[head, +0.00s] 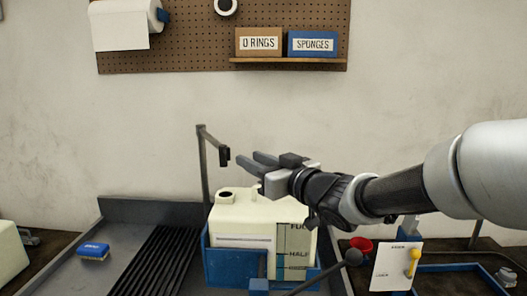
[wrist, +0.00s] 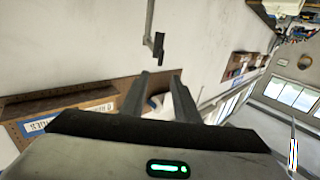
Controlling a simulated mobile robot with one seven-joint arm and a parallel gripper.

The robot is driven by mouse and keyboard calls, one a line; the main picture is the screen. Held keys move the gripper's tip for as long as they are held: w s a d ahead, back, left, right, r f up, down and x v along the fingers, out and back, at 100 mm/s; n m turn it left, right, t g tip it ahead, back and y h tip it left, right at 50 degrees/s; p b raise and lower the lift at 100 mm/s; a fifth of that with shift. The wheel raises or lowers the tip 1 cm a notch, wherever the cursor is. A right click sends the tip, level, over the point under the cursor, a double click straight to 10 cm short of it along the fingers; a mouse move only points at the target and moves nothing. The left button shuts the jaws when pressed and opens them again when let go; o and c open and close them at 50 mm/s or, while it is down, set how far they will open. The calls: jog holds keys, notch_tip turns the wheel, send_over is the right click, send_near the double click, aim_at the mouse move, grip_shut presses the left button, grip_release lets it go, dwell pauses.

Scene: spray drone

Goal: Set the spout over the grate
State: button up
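The spout (head: 224,157) is a short dark piece hanging at the end of a thin arm on an upright post (head: 203,170). It hangs above the cream tank, to the right of the grate. The spout also shows in the wrist view (wrist: 158,47), just beyond my fingertips. The grate (head: 152,262) is a set of dark slats in the grey tray at lower left. My gripper (head: 247,159) is just right of the spout, with its fingers pointing at it. The fingers are apart, with nothing visible between them, and appear clear of the spout.
The cream tank (head: 255,215) stands in a blue holder (head: 226,268) below my gripper. A blue brush (head: 93,251) lies on the tray at left. Boxes sit on a pegboard shelf (head: 290,60) above.

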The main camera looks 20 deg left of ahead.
aim_at(229, 149)
jog(key=x, duration=1.1)
jog(key=shift+w+a, duration=0.3)
jog(key=shift+c, duration=0.4)
grip_shut()
